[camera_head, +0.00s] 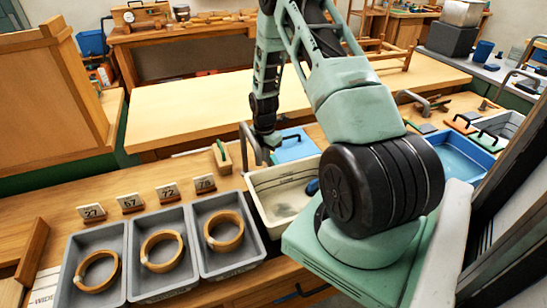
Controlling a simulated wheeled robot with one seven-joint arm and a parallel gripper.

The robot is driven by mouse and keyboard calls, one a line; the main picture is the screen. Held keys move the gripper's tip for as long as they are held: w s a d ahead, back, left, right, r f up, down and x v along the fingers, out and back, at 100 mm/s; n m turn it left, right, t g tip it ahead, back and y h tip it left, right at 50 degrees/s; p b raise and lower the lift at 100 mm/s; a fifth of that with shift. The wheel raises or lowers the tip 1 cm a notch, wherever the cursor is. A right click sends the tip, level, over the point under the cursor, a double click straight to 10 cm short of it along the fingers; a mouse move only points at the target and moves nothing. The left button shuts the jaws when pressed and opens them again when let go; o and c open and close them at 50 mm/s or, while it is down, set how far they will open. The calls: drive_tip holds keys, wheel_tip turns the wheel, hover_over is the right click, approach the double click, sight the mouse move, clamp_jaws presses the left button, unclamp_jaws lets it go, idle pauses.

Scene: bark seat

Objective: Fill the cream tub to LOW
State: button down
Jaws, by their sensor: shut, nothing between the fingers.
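The cream tub (265,181) stands on the wooden bench, right of the grey trays. My arm hides its right side. Its inside looks pale with a darker patch at the bottom; I cannot tell a water level or read any LOW mark. A grey curved tap-like pipe (247,138) rises at the tub's back left. My gripper (268,144) points down beside this pipe, above the tub's back edge. It is shut and empty. I cannot tell whether it touches the pipe.
Three grey trays (160,295) with wooden rings stand left, number cards (130,203) behind them. A blue lidded thing (294,147) with a black handle is behind the tub. A blue basin (460,160) is right. A wooden panel (50,100) rises at left.

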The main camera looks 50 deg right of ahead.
drive_tip(key=shift+f, duration=0.15)
drive_tip(key=shift+f+b, duration=1.15)
drive_tip(key=shift+f, duration=0.45)
drive_tip(key=shift+s+d+p, duration=0.1)
drive_tip(key=shift+s+d, duration=0.4)
drive_tip(key=shift+d, duration=0.25)
drive_tip(key=shift+s+d+p, duration=0.15)
drive_tip(key=shift+s+d, duration=0.35)
drive_tip(key=shift+d, duration=0.25)
drive_tip(key=shift+s+d+p, duration=0.1)
drive_tip(key=shift+s+d, duration=0.4)
drive_tip(key=shift+d, duration=0.25)
wheel_tip(320, 180, up, 4)
drive_tip(key=p, duration=0.3)
